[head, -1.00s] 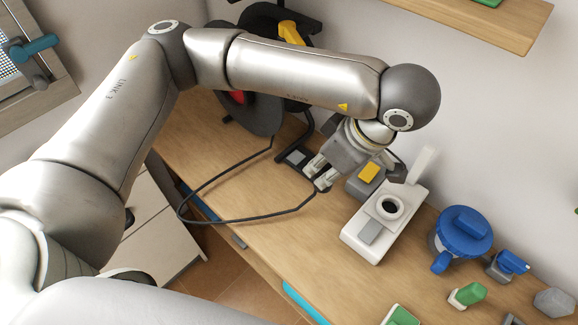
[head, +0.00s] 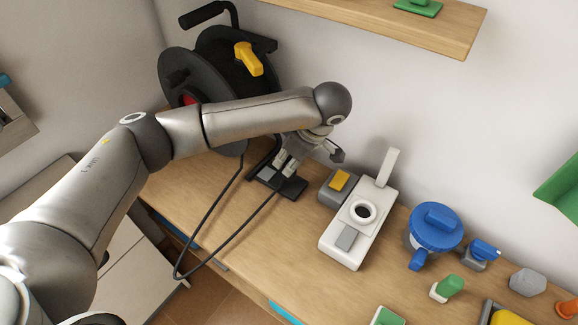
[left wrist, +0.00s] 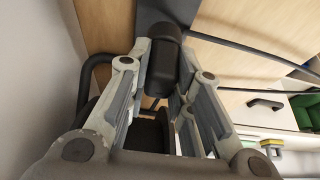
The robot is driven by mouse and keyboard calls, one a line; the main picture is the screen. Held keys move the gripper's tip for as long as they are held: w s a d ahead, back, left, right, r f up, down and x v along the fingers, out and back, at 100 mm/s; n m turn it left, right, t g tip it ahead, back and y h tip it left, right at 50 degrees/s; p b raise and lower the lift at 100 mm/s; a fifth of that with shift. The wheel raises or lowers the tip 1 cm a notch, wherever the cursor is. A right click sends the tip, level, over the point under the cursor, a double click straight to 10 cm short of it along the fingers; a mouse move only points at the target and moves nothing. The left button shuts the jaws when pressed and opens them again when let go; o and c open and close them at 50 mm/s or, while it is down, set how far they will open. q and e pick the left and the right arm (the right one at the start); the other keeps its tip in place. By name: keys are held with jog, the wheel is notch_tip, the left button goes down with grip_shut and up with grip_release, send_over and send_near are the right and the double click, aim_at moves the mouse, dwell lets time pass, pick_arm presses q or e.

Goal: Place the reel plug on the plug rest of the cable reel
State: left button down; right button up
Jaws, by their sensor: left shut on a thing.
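The cable reel (head: 172,78) is black with a red hub and a yellow handle, at the back left of the bench in the head view, partly behind my left arm. Its black foot with the plug rest (head: 294,189) and a grey pad (head: 267,175) lies at its right. My left gripper (head: 281,168) is over this foot, fingers pointing down. In the left wrist view, it is shut on the black reel plug (left wrist: 163,65). The plug is hidden by the fingers in the head view, so I cannot tell whether it touches the rest. My right gripper is not in view.
The black cable (head: 207,214) loops over the bench's front edge. Right of the foot stand a grey box with a yellow top (head: 339,181), a white device (head: 343,248) and a blue-lidded container (head: 435,228). A wooden shelf (head: 400,28) hangs above.

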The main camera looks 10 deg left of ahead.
pick_arm(q)
notch_tip(320, 180, down, 3)
jog(key=shift+w+f+p, duration=0.1)
jog(key=shift+p, duration=0.5)
jog(key=shift+f, duration=0.15)
jog(key=shift+f+b, duration=0.15)
jog(key=shift+b, duration=0.2)
jog(key=c, duration=1.5)
grip_release()
jog(key=shift+o, duration=1)
